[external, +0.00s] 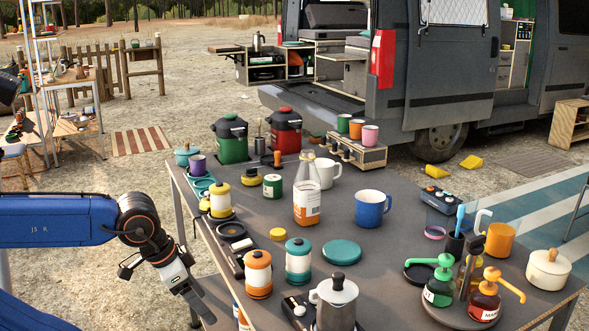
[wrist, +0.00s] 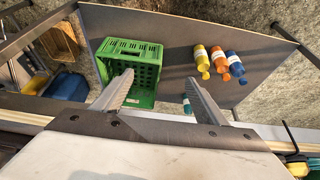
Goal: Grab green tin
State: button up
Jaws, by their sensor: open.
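A small green tin (external: 273,187) with a pale label stands upright on the grey table (external: 390,262), toward its far left part. It stands behind and left of a clear bottle with an orange-marked label (external: 307,198). My gripper (external: 201,312) hangs off the table's left edge, pointing down, well to the near left of the tin and apart from it. In the wrist view my gripper (wrist: 157,80) has its two fingers spread with nothing between them. The green tin does not show in the wrist view.
The wrist view shows a green crate (wrist: 131,72) and several bottles on a lower shelf. Around the tin stand a yellow jar (external: 220,200), a white mug (external: 326,173) and a black-lidded green canister (external: 231,140).

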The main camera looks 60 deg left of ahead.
notch_tip(320, 180, up, 34)
jog(key=f, duration=0.1)
jog(key=w+a+r+m+g, duration=0.1)
jog(key=w+a+r+m, duration=0.1)
jog(key=w, duration=0.3)
jog(key=w+a+r+m, duration=0.2)
jog(key=w+a+m, duration=0.1)
jog(key=w, duration=0.2)
jog(key=m+g, duration=0.4)
jog(key=m, duration=0.9)
send_over(273, 178)
jog(key=f, duration=2)
jog(key=shift+s+d+f, duration=0.1)
jog(key=shift+s+d, duration=0.05)
jog(key=shift+s, duration=0.2)
jog(key=shift+w+a+f, duration=0.1)
jog(key=shift+w+f, duration=0.05)
jog(key=shift+f, duration=0.9)
jog(key=shift+w+a+f, duration=0.1)
jog(key=shift+f, duration=0.9)
jog(key=shift+w+a+f, duration=0.1)
jog(key=shift+w+f, duration=0.05)
jog(key=shift+f, duration=0.9)
